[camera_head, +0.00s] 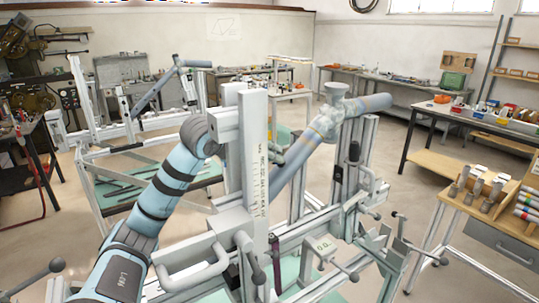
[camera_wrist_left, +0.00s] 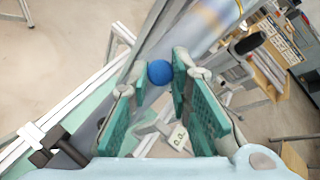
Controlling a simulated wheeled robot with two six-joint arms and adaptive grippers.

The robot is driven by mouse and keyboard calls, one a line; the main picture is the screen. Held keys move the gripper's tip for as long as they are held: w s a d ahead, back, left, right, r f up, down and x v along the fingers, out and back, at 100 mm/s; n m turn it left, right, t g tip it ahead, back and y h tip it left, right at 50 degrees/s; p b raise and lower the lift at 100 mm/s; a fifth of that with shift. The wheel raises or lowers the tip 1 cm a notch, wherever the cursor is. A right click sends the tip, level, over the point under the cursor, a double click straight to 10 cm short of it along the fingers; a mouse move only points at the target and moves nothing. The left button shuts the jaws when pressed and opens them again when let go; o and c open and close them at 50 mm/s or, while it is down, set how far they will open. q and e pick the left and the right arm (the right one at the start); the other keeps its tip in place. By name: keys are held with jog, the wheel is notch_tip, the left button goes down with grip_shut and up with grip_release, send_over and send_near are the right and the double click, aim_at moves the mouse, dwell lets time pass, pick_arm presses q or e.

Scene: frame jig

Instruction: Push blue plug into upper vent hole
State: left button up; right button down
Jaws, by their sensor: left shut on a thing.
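The blue plug (camera_wrist_left: 159,72) is a small round blue piece between the fingertips of my left gripper (camera_wrist_left: 155,82) in the left wrist view. The gripper is shut on it, with green pads on either side. In the head view my left gripper (camera_head: 284,152) is partly hidden behind an upright post, beside a slanted grey tube. The plug cannot be made out there. The tube (camera_wrist_left: 208,22) also shows just beyond the plug in the wrist view, with bluish and orange bands. The upper vent hole cannot be made out. My right gripper is not in view.
The upright post (camera_head: 254,150) with a printed scale stands close to my left arm. Clamps and handles (camera_head: 190,268) of the jig crowd the foreground. A wooden bench (camera_head: 490,205) with tools is at the right. Open floor lies behind it.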

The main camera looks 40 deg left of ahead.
pick_arm(q)
jog(key=shift+w+f, duration=0.35)
jog(key=shift+f, duration=0.1)
jog(key=o, duration=0.9)
jog(key=shift+w, duration=0.1)
